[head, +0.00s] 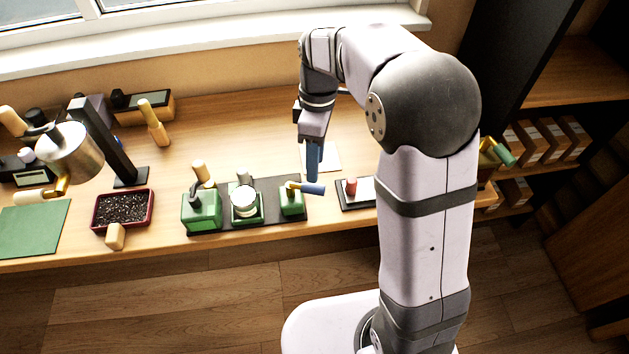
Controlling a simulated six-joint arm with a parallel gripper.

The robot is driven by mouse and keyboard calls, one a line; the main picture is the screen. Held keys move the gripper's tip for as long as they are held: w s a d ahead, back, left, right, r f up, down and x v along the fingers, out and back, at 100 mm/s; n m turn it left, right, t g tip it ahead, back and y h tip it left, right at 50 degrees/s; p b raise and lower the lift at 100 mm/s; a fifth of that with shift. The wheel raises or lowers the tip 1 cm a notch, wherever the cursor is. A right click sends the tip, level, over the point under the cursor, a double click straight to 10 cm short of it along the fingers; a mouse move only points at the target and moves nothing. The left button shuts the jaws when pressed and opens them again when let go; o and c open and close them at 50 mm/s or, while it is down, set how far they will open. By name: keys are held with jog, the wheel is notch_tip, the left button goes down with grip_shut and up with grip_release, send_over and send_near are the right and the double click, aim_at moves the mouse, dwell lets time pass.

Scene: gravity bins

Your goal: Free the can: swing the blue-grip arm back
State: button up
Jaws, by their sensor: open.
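A low base (271,184) on the bench carries two green blocks with the can (245,204) between them. The can is short and round, with a pale top and a green lower part. The blue-grip arm (308,188) sits on the right green block (292,203); its brass end is at the block and its blue grip points right, on the side away from the can. My gripper (313,174) points down just behind the blue grip, open and empty. I cannot tell whether its fingers touch the grip.
The left green block (201,211) bears a dark lever with a wooden knob. A small dark plate with a red peg (351,187) lies to the right. A red tray (122,210) of dark grains and a steel pot (70,152) stand left. Bare bench lies behind the base.

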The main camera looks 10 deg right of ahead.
aim_at(314, 185)
jog(key=shift+s+a+f+p, duration=0.15)
jog(key=shift+f+p, duration=0.15)
jog(key=shift+f, duration=0.85)
jog(key=shift+s+d+f+p, duration=0.1)
jog(key=shift+s+f+p, duration=0.15)
jog(key=shift+f, duration=0.9)
jog(key=shift+s+a+f+p, duration=0.1)
jog(key=shift+f+p, duration=0.2)
jog(key=shift+f, duration=0.85)
grip_shut()
